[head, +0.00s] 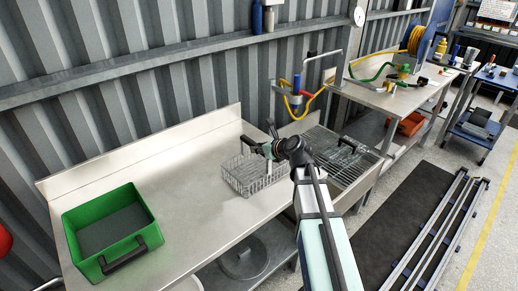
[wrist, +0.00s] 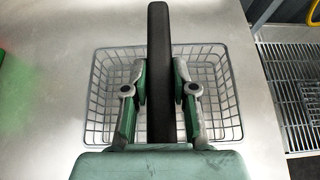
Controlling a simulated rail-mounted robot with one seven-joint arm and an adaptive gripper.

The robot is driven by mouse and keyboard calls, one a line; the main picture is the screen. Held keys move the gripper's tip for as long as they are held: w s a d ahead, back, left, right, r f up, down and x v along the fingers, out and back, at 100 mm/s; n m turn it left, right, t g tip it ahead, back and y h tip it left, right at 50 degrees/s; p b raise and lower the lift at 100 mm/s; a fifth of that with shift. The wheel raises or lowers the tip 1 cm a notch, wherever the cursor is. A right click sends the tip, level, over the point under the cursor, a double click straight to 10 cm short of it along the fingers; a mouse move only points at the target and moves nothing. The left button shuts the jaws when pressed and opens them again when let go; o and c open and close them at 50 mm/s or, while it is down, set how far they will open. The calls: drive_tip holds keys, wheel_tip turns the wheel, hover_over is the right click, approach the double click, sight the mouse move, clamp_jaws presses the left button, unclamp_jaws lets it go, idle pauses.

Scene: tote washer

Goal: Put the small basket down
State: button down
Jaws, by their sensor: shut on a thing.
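The small wire basket (head: 240,178) is at the right end of the steel worktop, beside the sink section. In the wrist view the basket (wrist: 222,95) shows below my gripper, with its black bar handle (wrist: 158,40) running up between the fingers. My gripper (wrist: 160,88) is shut on that handle. In the head view my gripper (head: 262,148) is over the basket, which looks level and empty. I cannot tell whether the basket's underside touches the worktop.
A green tote (head: 75,235) with a black handle stands at the left of the worktop (head: 185,190). A grated sink (head: 365,165) holding another wire basket (head: 340,155) is to the right. The worktop between tote and small basket is clear. A raised edge runs along the back.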

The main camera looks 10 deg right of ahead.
drive_tip(key=shift+f, duration=0.3)
drive_tip(key=c, duration=0.9)
unclamp_jaws()
drive_tip(key=shift+s+r, duration=0.1)
drive_tip(key=shift+r, duration=0.05)
drive_tip(key=b+v, duration=0.1)
drive_tip(key=v, duration=1.1)
drive_tip(key=shift+b, duration=0.35)
